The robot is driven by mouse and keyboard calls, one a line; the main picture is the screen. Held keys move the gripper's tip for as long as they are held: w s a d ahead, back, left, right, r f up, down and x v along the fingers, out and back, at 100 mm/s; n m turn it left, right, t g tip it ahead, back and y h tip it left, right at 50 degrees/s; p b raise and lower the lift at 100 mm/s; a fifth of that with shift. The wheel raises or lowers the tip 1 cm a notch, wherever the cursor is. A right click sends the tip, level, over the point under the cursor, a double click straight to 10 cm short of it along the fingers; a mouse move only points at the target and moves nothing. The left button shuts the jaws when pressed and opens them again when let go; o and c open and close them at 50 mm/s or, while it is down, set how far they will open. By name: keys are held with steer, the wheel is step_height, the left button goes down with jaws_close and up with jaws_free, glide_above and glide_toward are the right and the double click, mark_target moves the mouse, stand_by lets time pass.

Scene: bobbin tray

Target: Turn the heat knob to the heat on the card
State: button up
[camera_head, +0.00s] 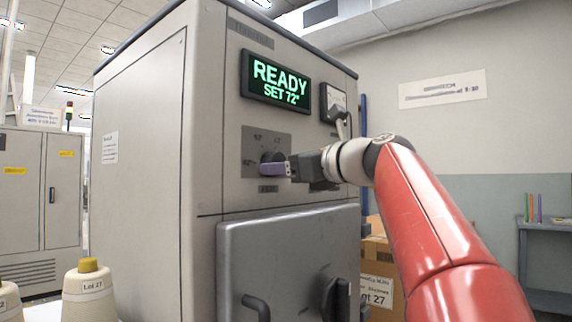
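The heat knob (270,156) is a dark round knob on a grey plate (251,141) with small temperature marks, on the front of a large beige machine. My gripper (268,168) is at the knob, its purple-grey fingers overlapping the knob's lower part. I cannot tell whether the fingers are closed on it or only in front of it. The display (277,82) above reads "READY" and "SET 72°" in green. A white card (336,98) in a dark frame is on the machine's front at the right; its writing is too small to read.
Below is a grey metal door (290,245) with a dark handle and knob. Thread cones (90,292) stand at the lower left. Cardboard boxes (377,249) are right of the machine, partly behind my red arm. Grey cabinets (38,200) stand far left.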

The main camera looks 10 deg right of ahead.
steer(key=shift+w+a, duration=0.1)
steer(key=shift+w, duration=0.1)
steer(key=c, duration=1)
